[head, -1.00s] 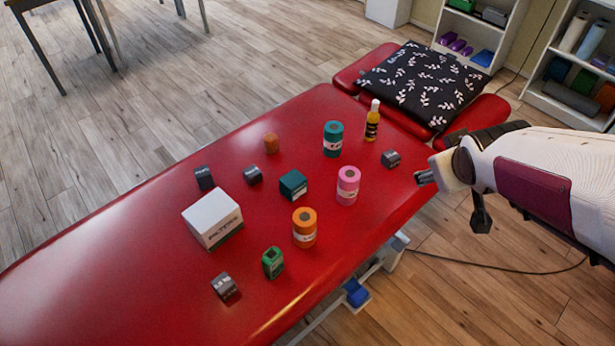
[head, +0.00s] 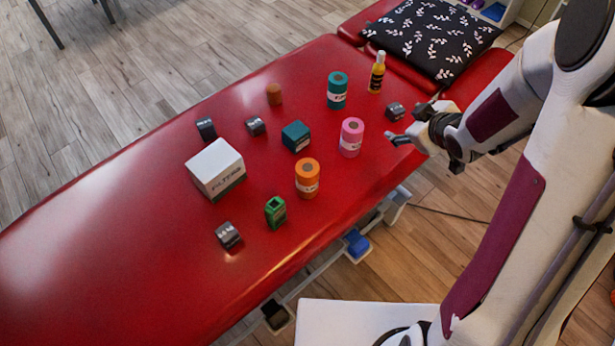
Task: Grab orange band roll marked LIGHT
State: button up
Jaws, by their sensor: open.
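The orange band roll (head: 307,178) stands upright on the red treatment table, near its front edge. It has a pale label on its side, too small to read. My gripper (head: 412,125) is open and empty. It is at the right edge of the table, to the right of the pink roll (head: 351,137) and up and right of the orange roll, apart from both.
A patterned cushion (head: 430,38) lies at the far end.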

aim_at(317, 183)
jog(key=a+f+n+y, duration=0.1)
jog(key=a+f, duration=0.1)
jog(key=f, duration=0.1)
jog(key=s+a+f+n+y, duration=0.1)
jog(key=a+f+y, duration=0.1)
jog(key=a+f, duration=0.1)
jog(key=a+f+y, duration=0.2)
jog(key=f, duration=0.3)
jog(key=shift+s+a+n, duration=0.3)
jog(key=shift+s+n, duration=0.05)
jog(key=shift+n, duration=0.05)
jog(key=s+a+f+y, duration=0.1)
jog(key=a, duration=0.1)
jog(key=s+a+f+y, duration=0.2)
jog(key=shift+s+g+y, duration=0.3)
jog(key=s+a+y, duration=0.2)
jog(key=s, duration=0.1)
jog(key=s+a+f+t+y, duration=0.1)
jog(key=s, duration=0.1)
jog(key=shift+s+m, duration=0.25)
jog(key=shift+m, duration=0.05)
jog(key=shift+s+a+r+m+t+y, duration=0.1)
jog(key=shift+s+m+t+y, duration=0.1)
jog(key=shift+s+y, duration=0.2)
jog(key=shift+s+a+r+m+t+y, duration=0.1)
jog(key=shift+s+m+t+y, duration=0.15)
jog(key=shift+s, duration=0.2)
jog(key=shift+x, duration=1.3)
jog(key=shift+x, duration=2.55)
